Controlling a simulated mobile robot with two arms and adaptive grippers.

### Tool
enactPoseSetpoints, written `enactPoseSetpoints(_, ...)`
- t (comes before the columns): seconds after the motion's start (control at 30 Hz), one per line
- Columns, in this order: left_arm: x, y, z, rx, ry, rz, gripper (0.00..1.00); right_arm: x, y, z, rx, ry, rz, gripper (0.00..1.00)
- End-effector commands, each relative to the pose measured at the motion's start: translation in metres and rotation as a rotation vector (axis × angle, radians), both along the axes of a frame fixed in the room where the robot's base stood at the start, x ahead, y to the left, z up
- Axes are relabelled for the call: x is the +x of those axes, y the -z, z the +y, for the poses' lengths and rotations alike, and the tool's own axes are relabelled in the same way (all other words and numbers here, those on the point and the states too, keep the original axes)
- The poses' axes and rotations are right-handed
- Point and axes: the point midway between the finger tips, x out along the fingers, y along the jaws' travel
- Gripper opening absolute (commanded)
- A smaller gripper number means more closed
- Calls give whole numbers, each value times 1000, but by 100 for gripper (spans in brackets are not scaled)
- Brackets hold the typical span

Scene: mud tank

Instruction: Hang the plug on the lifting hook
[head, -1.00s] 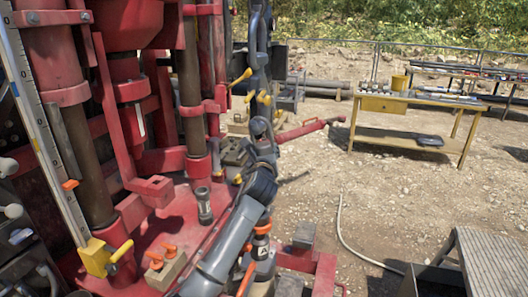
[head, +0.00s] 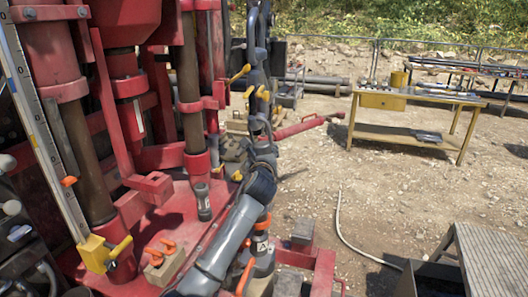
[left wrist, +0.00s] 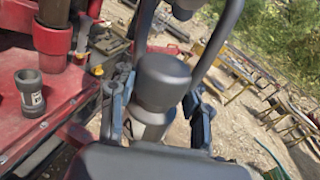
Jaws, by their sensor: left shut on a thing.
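My left gripper (left wrist: 157,98) is shut on the plug (left wrist: 163,85), a dark rounded cap on a paler grey body, with one finger on each side. In the head view my left gripper (head: 262,148) is small, and the plug cannot be made out clearly there. What looks like the lifting hook (head: 257,50) hangs as dark grey bars beyond my gripper. In the left wrist view its dark bars (left wrist: 219,40) rise behind the plug on both sides. I cannot tell whether plug and hook touch. My right gripper is out of view.
A red rig deck (head: 180,222) fills the left, with a grey cylinder (head: 204,202) standing on it and a block with orange clips (head: 160,260). A yellow workbench (head: 410,100) stands back right. A grey platform (head: 490,262) is front right. Open gravel lies between.

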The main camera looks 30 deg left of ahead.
Motion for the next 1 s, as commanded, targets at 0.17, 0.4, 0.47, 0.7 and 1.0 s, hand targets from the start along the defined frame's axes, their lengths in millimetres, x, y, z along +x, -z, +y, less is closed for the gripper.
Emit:
enactPoseSetpoints(0.17,0,-6,0,4,2,-11,68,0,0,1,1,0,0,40)
enactPoseSetpoints(0.4,0,-4,0,3,1,-8,74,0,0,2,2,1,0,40)
enactPoseSetpoints(0.47,0,-4,0,3,1,-7,74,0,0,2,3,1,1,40)
enactPoseSetpoints(0.7,-2,3,-2,-2,1,5,74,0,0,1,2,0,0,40)
enactPoseSetpoints(1.0,-41,-3,-22,1,4,-3,74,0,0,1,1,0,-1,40)
